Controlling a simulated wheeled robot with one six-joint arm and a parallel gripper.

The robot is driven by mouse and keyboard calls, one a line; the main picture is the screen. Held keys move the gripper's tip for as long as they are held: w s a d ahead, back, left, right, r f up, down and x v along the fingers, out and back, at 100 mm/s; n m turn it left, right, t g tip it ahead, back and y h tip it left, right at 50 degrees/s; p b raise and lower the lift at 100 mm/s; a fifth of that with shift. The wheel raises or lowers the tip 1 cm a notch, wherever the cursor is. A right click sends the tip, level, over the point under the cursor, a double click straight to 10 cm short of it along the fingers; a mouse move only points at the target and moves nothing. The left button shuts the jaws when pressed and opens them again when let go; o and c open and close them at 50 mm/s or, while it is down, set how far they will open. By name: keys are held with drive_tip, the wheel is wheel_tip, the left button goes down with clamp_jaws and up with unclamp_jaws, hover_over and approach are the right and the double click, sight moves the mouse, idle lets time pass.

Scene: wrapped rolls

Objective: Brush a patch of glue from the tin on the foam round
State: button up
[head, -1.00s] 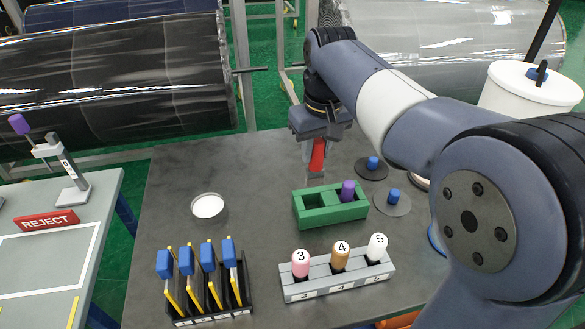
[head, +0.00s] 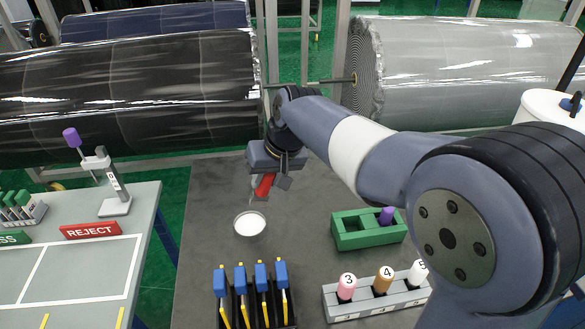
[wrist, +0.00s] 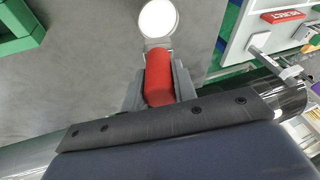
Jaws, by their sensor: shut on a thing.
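My gripper (head: 271,181) is shut on a red-handled tool (head: 264,187), likely the brush, which points down. The handle also shows between the jaws in the wrist view (wrist: 158,80), with a pale grey part at its far end. A shallow round dish with a white face (head: 250,224) lies on the dark table just in front of the tool. I cannot tell whether its white is glue or foam. The tool's end is close to the dish's far edge; in the wrist view it overlaps the near rim of the white disc (wrist: 158,18). Contact cannot be told.
A green block (head: 352,238) with a purple-topped piece stands to the right. A grey rack (head: 335,305) of numbered pieces and a black rack (head: 262,318) of blue-topped pieces stand in front. A side table with a REJECT sign (head: 90,230) is left. Wrapped rolls lie behind.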

sight(260, 197)
drive_tip(key=shift+s+a+f, duration=0.1)
drive_tip(key=shift+s+a, duration=0.05)
drive_tip(key=shift+a, duration=1.05)
drive_tip(key=shift+a+f, duration=0.1)
drive_tip(key=shift+f, duration=0.05)
drive_tip(key=shift+f+b, duration=2.35)
drive_tip(key=shift+f, duration=0.5)
drive_tip(key=shift+f+b, duration=0.35)
drive_tip(key=shift+f, duration=0.2)
drive_tip(key=shift+r, duration=0.1)
drive_tip(key=shift+r+p, duration=2.95)
drive_tip(key=shift+r, duration=0.55)
drive_tip(key=shift+s, duration=0.1)
